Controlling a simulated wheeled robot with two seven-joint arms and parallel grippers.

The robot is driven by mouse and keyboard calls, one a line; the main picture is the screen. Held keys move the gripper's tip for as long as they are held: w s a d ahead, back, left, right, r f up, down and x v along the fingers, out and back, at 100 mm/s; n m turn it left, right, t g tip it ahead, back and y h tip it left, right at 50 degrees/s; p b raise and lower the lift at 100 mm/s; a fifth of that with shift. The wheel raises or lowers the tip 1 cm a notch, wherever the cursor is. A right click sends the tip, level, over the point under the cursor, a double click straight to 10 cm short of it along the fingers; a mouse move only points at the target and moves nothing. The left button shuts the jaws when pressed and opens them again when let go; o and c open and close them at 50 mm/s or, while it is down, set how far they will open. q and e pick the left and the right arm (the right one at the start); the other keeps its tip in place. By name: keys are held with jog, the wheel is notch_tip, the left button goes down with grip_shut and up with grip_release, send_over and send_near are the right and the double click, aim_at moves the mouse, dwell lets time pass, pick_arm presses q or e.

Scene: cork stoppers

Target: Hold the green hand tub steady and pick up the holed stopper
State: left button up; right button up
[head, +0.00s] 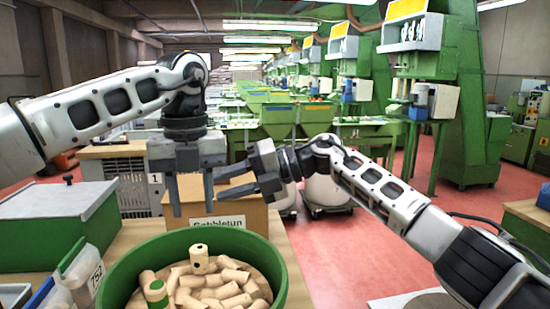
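The green hand tub (118,278) stands on the wooden bench at the bottom of the head view, filled with pale cork stoppers. The holed stopper (199,262) stands upright on top of the pile, with a dark hole in its side. My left gripper (192,211) points down above and behind the tub's far rim, open with nothing between its fingers. My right gripper (215,186) points left, just right of the left one and higher, open and empty. Neither touches the tub. The tub's near side is cut off by the frame.
A labelled cardboard box (250,212) is close behind the tub, behind both grippers. A clear numbered container (85,275) and a green case (50,225) stand left. Red floor lies to the right.

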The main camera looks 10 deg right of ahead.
jog(key=s+d+r+n+g+h, duration=0.1)
jog(key=s+d+r+n+h, duration=0.1)
jog(key=h, duration=0.4)
jog(key=m+h, duration=0.1)
jog(key=h, duration=0.7)
send_near(269, 247)
jog(key=f, duration=0.9)
jog(key=shift+a+f, duration=0.3)
jog(key=shift+f, duration=0.05)
grip_shut()
jog(key=shift+r, duration=0.1)
